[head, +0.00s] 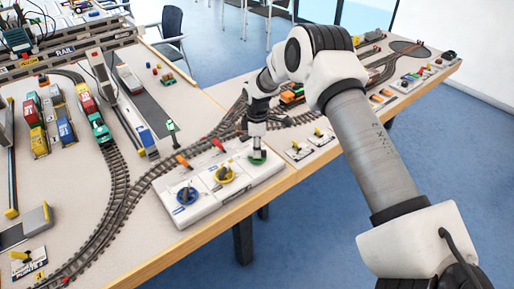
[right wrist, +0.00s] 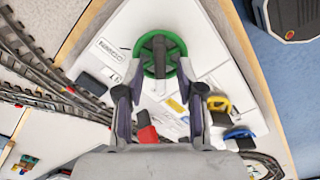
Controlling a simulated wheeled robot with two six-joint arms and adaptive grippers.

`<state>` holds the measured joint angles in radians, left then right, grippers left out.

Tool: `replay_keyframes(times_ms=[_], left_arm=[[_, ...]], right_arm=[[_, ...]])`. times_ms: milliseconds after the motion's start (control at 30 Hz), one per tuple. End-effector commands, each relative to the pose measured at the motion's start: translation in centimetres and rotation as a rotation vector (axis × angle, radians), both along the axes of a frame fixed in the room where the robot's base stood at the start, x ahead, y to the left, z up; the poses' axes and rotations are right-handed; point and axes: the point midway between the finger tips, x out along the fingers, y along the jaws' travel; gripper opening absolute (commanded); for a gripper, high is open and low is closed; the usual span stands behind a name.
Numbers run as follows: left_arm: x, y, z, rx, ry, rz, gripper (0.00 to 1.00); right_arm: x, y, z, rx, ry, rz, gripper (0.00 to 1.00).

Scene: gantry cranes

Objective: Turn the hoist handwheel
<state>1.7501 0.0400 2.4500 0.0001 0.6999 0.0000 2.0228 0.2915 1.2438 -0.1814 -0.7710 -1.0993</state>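A white control panel (head: 205,205) near the table's front edge carries a blue handwheel (head: 187,196), a yellow handwheel (head: 225,175) and a green handwheel (head: 256,159). I cannot read which one is the hoist's. My right gripper (head: 257,150) points down, just above the green handwheel. In the right wrist view the green wheel (right wrist: 160,43) with dark spokes lies ahead of my right gripper (right wrist: 161,92). Its two fingers are apart with nothing between them. The yellow handwheel (right wrist: 216,105) and blue handwheel (right wrist: 238,133) show to the right. My left gripper is out of view.
Orange (head: 182,161) and red (head: 218,144) levers stand behind the panel. Curved model track (head: 118,185) runs to its left and behind. A gantry crane (head: 75,45) spans the back left over toy containers. Small lever boxes (head: 298,150) stand to the right.

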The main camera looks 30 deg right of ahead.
Motion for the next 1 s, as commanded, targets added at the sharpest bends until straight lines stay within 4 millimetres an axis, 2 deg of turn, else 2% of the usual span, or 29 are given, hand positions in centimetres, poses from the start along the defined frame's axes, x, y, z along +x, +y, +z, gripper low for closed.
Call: replay_keyframes(times_ms=[133, 400, 500, 633, 1000], left_arm=[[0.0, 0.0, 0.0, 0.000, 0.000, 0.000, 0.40], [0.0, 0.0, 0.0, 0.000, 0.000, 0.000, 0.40], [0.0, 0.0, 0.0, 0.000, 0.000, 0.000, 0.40], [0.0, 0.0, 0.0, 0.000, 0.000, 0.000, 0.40], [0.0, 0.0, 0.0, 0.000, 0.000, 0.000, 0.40]], right_arm=[[0.1, 0.0, 2.6, 0.000, -0.004, 0.000, 0.38], [0.1, 0.0, 9.3, -0.001, -0.003, 0.001, 0.38], [0.1, 0.0, 10.8, -0.001, -0.001, 0.001, 0.38], [0.1, 0.1, 11.5, 0.000, 0.000, 0.001, 0.38], [0.1, 0.1, 11.5, 0.000, 0.000, 0.001, 0.38]])
